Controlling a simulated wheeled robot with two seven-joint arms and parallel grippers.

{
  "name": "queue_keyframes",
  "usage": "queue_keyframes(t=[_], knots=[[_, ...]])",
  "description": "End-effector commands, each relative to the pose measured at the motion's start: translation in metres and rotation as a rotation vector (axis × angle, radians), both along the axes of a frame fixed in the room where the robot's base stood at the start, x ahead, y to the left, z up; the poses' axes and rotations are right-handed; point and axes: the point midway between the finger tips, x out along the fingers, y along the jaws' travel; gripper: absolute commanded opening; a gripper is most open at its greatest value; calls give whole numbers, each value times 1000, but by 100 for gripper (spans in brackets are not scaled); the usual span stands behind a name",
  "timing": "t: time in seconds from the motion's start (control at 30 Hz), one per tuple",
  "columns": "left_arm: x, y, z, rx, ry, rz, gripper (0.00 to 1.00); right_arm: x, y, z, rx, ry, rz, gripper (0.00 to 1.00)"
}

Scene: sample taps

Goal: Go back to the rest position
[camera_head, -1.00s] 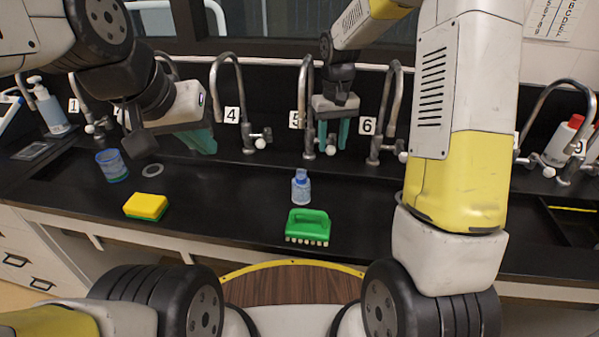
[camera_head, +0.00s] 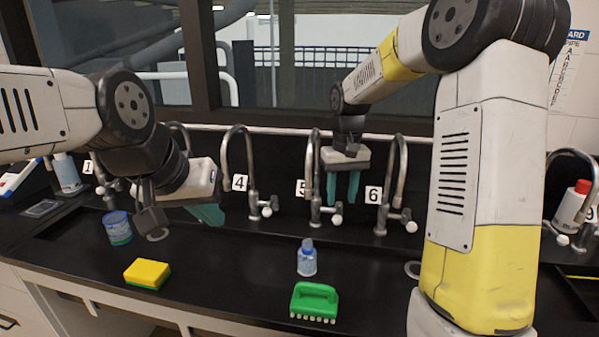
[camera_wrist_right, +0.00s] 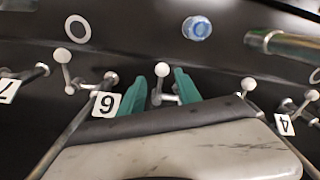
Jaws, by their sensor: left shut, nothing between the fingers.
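My left gripper (camera_head: 208,214) is shut and empty, tilted down to the right, in front of the taps left of label 4. My right gripper (camera_head: 342,188) points down with its two teal fingers apart and nothing between them. It hangs in front of the taps at labels 5 and 6, above the bench. In the right wrist view its fingers (camera_wrist_right: 161,88) are also spread, with a tap's white knob showing in the gap beyond them.
A blue-capped bottle (camera_head: 307,258), a green brush (camera_head: 314,302), a yellow sponge (camera_head: 147,273) and a blue cup (camera_head: 117,227) stand on the black bench (camera_head: 225,275). Curved taps (camera_head: 250,170) line the back. A red-capped bottle (camera_head: 572,206) stands at the right.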

Motion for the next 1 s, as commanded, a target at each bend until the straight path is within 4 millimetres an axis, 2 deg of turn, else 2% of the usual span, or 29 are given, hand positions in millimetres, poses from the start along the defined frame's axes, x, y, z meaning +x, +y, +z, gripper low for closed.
queue_keyframes(t=[0.03,0.2,0.4,0.53,0.7,0.83,1.0], knots=[[0,0,0,0,0,0,0,-9,-3,13,7,-26,-6,40],[0,0,0,0,0,0,0,-53,-13,55,46,-122,-31,40],[0,0,0,0,0,0,0,-111,-21,88,100,-242,-65,40],[0,0,0,0,0,0,0,-150,-25,100,136,-319,-85,40],[0,0,0,0,0,0,0,-195,-27,104,182,-416,-112,40],[0,0,0,0,0,0,0,-218,-27,101,209,-468,-126,40],[0,0,0,0,0,0,0,-231,-27,99,224,-498,-133,40]])
